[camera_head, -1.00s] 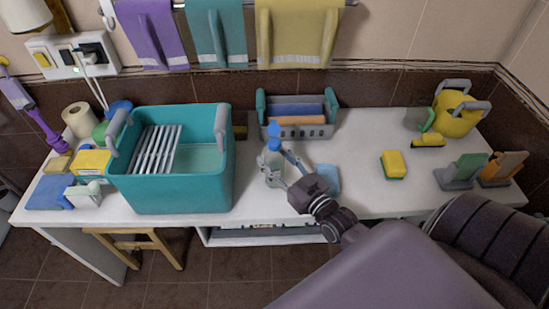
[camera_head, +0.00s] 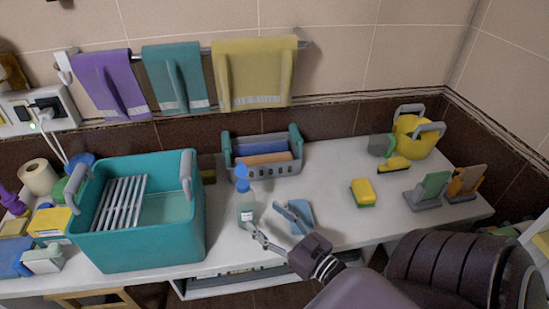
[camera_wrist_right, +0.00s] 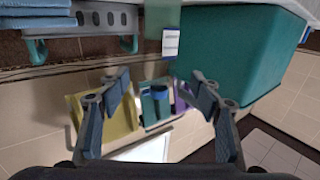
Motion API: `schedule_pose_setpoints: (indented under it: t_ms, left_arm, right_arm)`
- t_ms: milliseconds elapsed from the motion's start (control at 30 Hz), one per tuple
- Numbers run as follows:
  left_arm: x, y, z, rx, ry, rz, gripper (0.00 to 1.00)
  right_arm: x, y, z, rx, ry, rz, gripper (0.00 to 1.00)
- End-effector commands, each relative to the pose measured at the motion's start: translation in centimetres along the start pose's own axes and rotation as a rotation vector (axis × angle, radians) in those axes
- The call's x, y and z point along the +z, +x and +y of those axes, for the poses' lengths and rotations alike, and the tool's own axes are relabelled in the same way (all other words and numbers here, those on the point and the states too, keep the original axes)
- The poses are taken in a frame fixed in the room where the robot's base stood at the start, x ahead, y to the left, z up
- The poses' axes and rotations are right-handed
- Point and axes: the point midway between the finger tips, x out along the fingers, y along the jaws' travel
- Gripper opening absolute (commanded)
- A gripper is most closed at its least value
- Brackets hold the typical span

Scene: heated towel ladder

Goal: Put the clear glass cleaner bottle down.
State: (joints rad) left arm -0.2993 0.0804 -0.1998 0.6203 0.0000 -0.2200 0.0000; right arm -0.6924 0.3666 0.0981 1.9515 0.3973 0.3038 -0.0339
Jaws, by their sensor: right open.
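The clear glass cleaner bottle (camera_head: 246,212), with greenish liquid, a white label and a blue spray top, stands upright on the white table, just right of the teal bucket. My right gripper (camera_head: 273,222) is open and empty, to the right of the bottle with its fingers pointing toward it. A small gap shows between fingers and bottle. In the right wrist view, which is upside down, the bottle's labelled body (camera_wrist_right: 170,42) shows at the top, beyond the spread fingers (camera_wrist_right: 160,98). My left gripper is not in view.
The teal bucket (camera_head: 150,247) is close left of the bottle. A yellow sponge (camera_head: 362,192) is further right. The table's middle right is mostly clear.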

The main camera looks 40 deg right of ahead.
Motion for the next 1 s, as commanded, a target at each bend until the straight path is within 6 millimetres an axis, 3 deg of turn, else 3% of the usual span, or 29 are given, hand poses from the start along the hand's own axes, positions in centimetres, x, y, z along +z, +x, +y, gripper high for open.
schedule_pose_setpoints:
  t_ms: [100,267,1000]
  left_arm:
    - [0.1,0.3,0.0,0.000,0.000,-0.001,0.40]
    - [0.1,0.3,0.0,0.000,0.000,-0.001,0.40]
    - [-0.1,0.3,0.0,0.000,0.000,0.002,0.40]
  right_arm:
    - [0.1,-1.6,0.0,0.000,0.001,-0.002,0.59]
    - [0.0,-2.6,0.0,0.000,0.000,0.000,0.59]
    - [0.0,-2.8,0.0,0.000,0.000,0.000,0.59]
